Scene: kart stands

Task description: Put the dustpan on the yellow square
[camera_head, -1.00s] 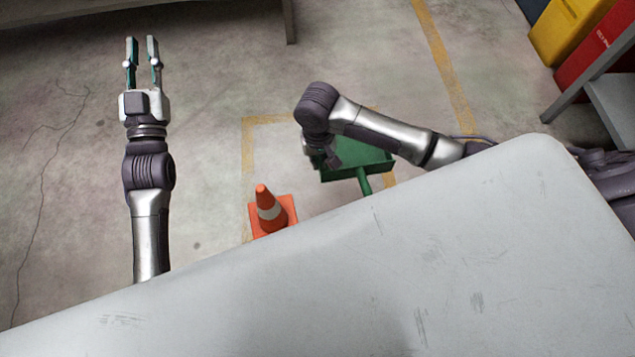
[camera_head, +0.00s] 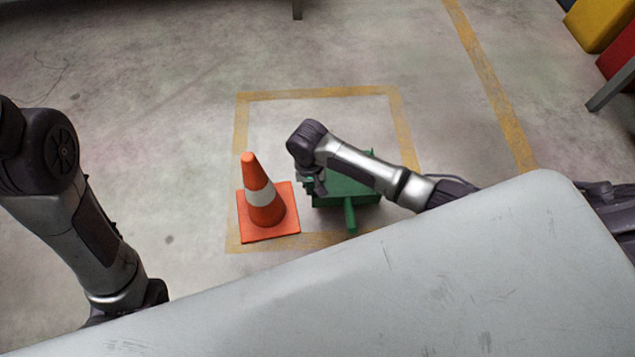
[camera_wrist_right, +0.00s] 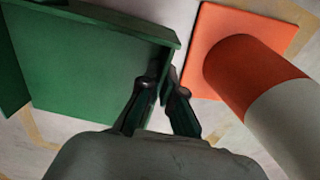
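The green dustpan (camera_head: 352,190) is within the outline of the yellow square (camera_head: 318,92) in the head view, right of the orange and white cone (camera_head: 262,200). Its handle points toward the bottom of the picture. My right gripper (camera_wrist_right: 165,84) has its fingers on either side of the dustpan's side wall in the right wrist view, close against it. The wide green pan (camera_wrist_right: 95,75) fills the left of that view. In the head view my right arm hides part of the pan. My left gripper is out of the picture; only its arm shows at left.
The cone stands close beside the dustpan, inside the square's left line; its base (camera_wrist_right: 205,60) is near my right fingers. A grey surface (camera_head: 330,290) covers the bottom of the head view. Yellow and red boxes (camera_head: 600,22) are at the top right. Floor behind the square is clear.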

